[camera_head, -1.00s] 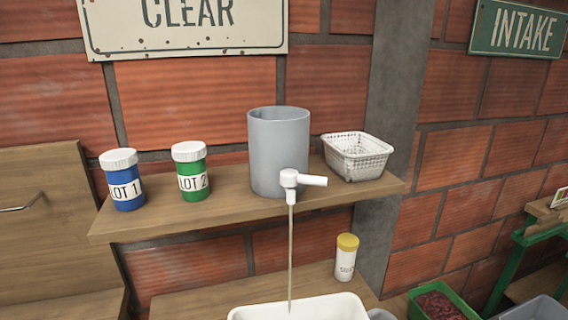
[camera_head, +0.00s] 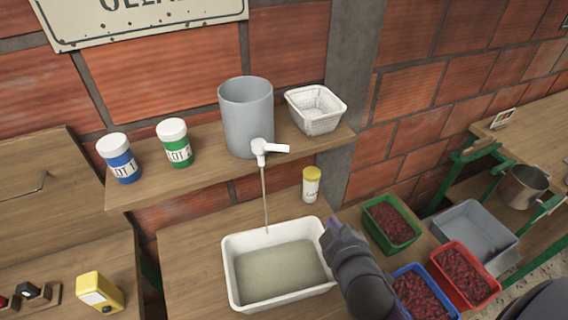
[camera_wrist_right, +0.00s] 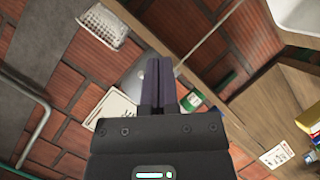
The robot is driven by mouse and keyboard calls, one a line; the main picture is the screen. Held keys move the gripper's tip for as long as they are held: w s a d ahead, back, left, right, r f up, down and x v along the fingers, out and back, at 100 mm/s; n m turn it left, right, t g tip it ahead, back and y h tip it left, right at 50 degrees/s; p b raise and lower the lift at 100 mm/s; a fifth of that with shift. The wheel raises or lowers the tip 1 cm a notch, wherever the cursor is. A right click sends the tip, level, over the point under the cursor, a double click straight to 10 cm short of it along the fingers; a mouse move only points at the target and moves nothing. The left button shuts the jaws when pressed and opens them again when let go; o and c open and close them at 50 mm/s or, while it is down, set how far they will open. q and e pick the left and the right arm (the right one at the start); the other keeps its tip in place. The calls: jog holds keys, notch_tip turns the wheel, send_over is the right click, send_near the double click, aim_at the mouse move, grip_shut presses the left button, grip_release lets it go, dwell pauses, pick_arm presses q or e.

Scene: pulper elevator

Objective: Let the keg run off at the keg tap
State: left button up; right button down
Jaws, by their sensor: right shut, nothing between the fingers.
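The grey keg (camera_head: 246,115) stands on the wooden shelf. Its white keg tap (camera_head: 264,149) has the lever turned out to the right. A thin stream (camera_head: 266,200) runs from the spout down into the white tub (camera_head: 232,290) below, which holds cloudy liquid. My right gripper (camera_head: 332,226) is at the tub's right rim, below and right of the tap; its fingertips are hard to make out there. In the right wrist view the gripper's dark fingers (camera_wrist_right: 158,88) are together with nothing between them. My left gripper is out of view.
Blue (camera_head: 119,160) and green (camera_head: 174,143) lot jars and a white basket (camera_head: 316,108) share the shelf (camera_head: 215,150). A yellow-capped bottle (camera_head: 311,185) stands behind the tub. Green (camera_head: 391,224), blue and red crates of red fruit are at the right, with a grey bin (camera_head: 474,230).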

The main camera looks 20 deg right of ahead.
notch_tip(320, 180, up, 3)
jog(key=w+n+t+y, duration=0.2)
jog(key=n+t, duration=0.2)
jog(key=n, duration=0.2)
jog(key=n+t+y+p, duration=0.2)
jog(key=n+y, duration=0.4)
jog(key=n, duration=0.3)
send_near(272, 147)
jog(key=w+a, duration=0.2)
jog(key=a, duration=0.1)
jog(key=w, duration=0.1)
jog(key=w+d, duration=0.1)
jog(key=w, duration=0.1)
jog(key=shift+w+d+r, duration=0.2)
jog(key=shift+w+d, duration=0.2)
